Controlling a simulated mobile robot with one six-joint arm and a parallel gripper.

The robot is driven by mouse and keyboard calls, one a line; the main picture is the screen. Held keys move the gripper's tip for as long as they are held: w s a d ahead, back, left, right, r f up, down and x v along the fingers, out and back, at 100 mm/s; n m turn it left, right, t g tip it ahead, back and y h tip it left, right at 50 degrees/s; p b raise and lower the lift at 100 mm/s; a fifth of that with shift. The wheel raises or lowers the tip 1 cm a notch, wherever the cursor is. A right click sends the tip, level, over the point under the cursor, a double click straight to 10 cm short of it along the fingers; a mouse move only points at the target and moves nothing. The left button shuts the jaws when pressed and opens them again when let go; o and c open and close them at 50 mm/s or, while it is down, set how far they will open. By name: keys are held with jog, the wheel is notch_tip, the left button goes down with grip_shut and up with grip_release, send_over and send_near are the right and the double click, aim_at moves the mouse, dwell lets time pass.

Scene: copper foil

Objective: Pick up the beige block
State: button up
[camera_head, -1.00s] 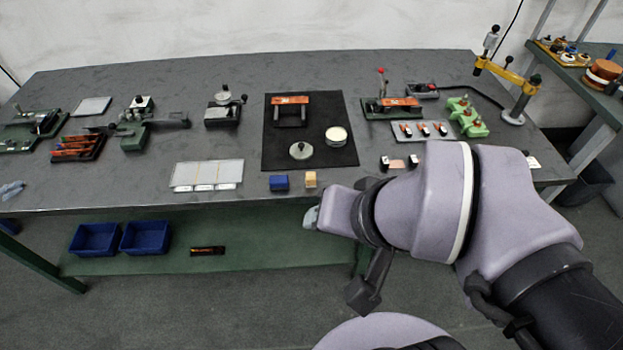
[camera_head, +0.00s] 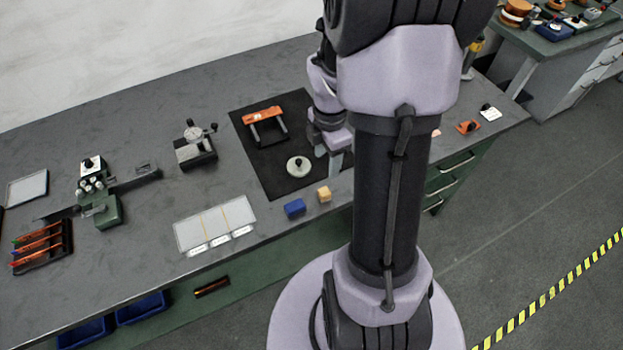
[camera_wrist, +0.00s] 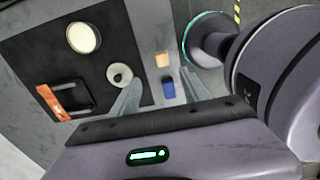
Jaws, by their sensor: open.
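The beige block (camera_head: 324,194) sits near the front edge of the workbench, just right of a blue block (camera_head: 294,207). In the wrist view the beige block (camera_wrist: 162,60) lies ahead of my gripper, with the blue block (camera_wrist: 168,89) nearer to it. My gripper (camera_head: 335,165) is beyond and slightly right of the beige block in the head view, partly hidden by my arm. In the wrist view my gripper (camera_wrist: 160,93) has its two fingers spread apart with nothing held between them. The fingers are apart from the beige block.
A black mat (camera_head: 262,160) holds an orange-topped stand (camera_head: 264,114) and a round metal knobbed piece (camera_head: 298,166). A pale divided tray (camera_head: 215,224) lies left of the blocks. A gauge stand (camera_head: 195,145) is farther back. Bare bench surrounds the blocks.

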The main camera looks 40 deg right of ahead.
jog(key=b, duration=0.3)
send_near(325, 191)
jog(key=f, duration=0.5)
jog(key=shift+w+d+f, duration=0.1)
jog(key=shift+w+f, duration=0.1)
jog(key=shift+w, duration=0.05)
jog(key=f+b, duration=0.1)
jog(key=f, duration=0.2)
jog(key=f+b, duration=0.1)
jog(key=f, duration=0.1)
jog(key=shift+s+f+b, duration=0.1)
jog(key=shift+s+b, duration=0.2)
jog(key=shift+b, duration=0.05)
jog(key=shift+r, duration=0.2)
jog(key=shift+c, duration=0.2)
grip_shut()
jog(key=shift+r, duration=0.1)
